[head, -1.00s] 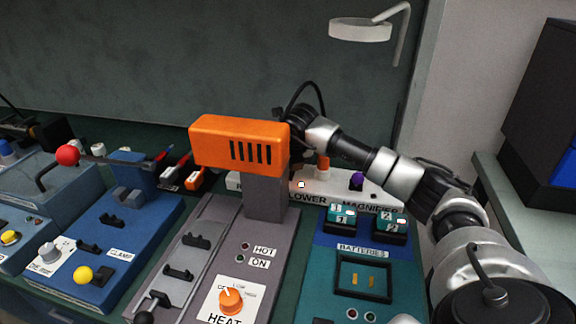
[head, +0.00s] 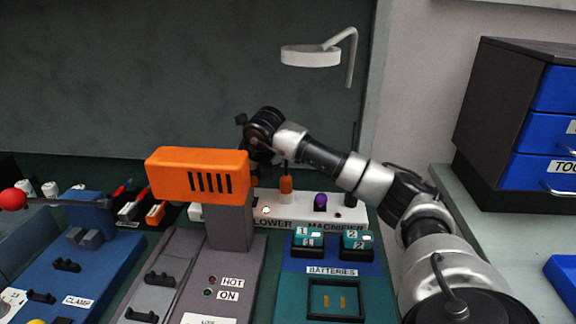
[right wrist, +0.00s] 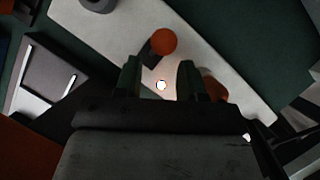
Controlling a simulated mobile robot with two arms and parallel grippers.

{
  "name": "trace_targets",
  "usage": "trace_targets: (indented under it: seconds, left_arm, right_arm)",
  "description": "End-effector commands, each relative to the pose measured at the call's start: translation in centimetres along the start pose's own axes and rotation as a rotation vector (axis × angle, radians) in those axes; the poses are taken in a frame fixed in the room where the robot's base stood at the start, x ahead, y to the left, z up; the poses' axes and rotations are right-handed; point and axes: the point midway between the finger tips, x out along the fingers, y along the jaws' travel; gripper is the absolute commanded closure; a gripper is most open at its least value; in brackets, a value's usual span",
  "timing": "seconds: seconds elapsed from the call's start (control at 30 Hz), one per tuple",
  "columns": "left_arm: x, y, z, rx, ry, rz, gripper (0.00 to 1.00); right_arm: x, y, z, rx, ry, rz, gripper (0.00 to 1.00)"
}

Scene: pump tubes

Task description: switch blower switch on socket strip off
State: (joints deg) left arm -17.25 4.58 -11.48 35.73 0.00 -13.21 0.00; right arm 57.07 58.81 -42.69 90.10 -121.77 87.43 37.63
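The white socket strip (head: 345,215) lies behind the battery panel, with labels partly reading "LOWER" and "MAGNIFIER". A small glowing switch (head: 266,210) sits on the strip by the blower label. An orange plug (head: 286,184) and a purple one (head: 320,202) stand on the strip. My right gripper (right wrist: 160,82) is open and empty in the right wrist view, its fingers either side of the lit switch (right wrist: 161,85) as seen from above; contact cannot be told. In the head view its fingertips are hidden behind the orange housing. My left gripper is not in view.
The orange slotted housing (head: 197,175) on a grey post stands just left of my right gripper. The battery panel (head: 290,290) lies in front of the strip. A magnifier lamp (head: 311,55) hangs above. Blue drawers (head: 540,135) stand at the right.

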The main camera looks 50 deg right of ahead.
Motion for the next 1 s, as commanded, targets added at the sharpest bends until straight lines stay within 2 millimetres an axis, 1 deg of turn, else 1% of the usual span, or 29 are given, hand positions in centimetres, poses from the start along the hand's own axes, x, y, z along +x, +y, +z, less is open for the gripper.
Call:
trace_targets:
  seconds: [0.03,0.2,0.4,0.5,0.7,1.0]
  left_arm:
    - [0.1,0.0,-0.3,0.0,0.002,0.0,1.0]
    - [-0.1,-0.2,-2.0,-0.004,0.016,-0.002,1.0]
    - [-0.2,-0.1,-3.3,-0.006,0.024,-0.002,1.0]
    - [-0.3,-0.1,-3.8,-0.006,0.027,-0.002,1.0]
    - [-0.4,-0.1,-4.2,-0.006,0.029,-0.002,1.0]
    - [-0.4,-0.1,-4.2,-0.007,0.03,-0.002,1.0]
  right_arm:
    - [-0.8,-1.0,-0.7,0.0,0.0,-0.006,0.6]
    - [-3.9,-3.4,-2.2,0.002,0.002,-0.007,0.6]
    - [-6.8,-5.5,-3.6,0.001,0.003,-0.007,0.6]
    - [-7.6,-6.1,-4.1,0.001,0.005,-0.006,0.6]
    - [-8.3,-6.5,-4.4,0.001,0.005,-0.004,0.6]
    - [-8.3,-6.5,-4.3,0.001,0.005,-0.004,0.6]
